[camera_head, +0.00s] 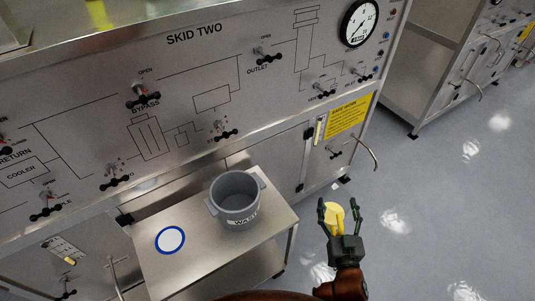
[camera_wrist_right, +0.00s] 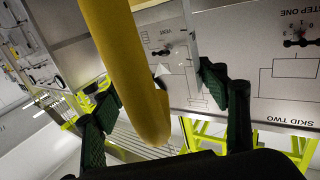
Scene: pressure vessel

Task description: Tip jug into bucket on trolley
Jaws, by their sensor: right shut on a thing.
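The grey bucket (camera_head: 236,199), lettered WASTE, stands upright on the steel trolley (camera_head: 185,275). It has side handles, and its visible inside looks empty. The yellow jug (camera_head: 334,214) is in my right gripper (camera_head: 338,207), right of the trolley and apart from the bucket. The gripper is shut on a yellow part of it. In the right wrist view, a thick yellow curved part of the jug (camera_wrist_right: 128,70) passes between the fingers (camera_wrist_right: 158,95); it looks like the handle. The jug's mouth and contents cannot be made out. My left gripper is not in view.
A white disc with a blue ring (camera_head: 170,240) lies on the trolley top, left of the bucket. The SKID TWO panel (camera_head: 195,85), with valve handles and a gauge (camera_head: 359,23), rises behind. A bent door handle (camera_head: 367,152) sticks out at right. Grey floor (camera_head: 440,230) is clear at right.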

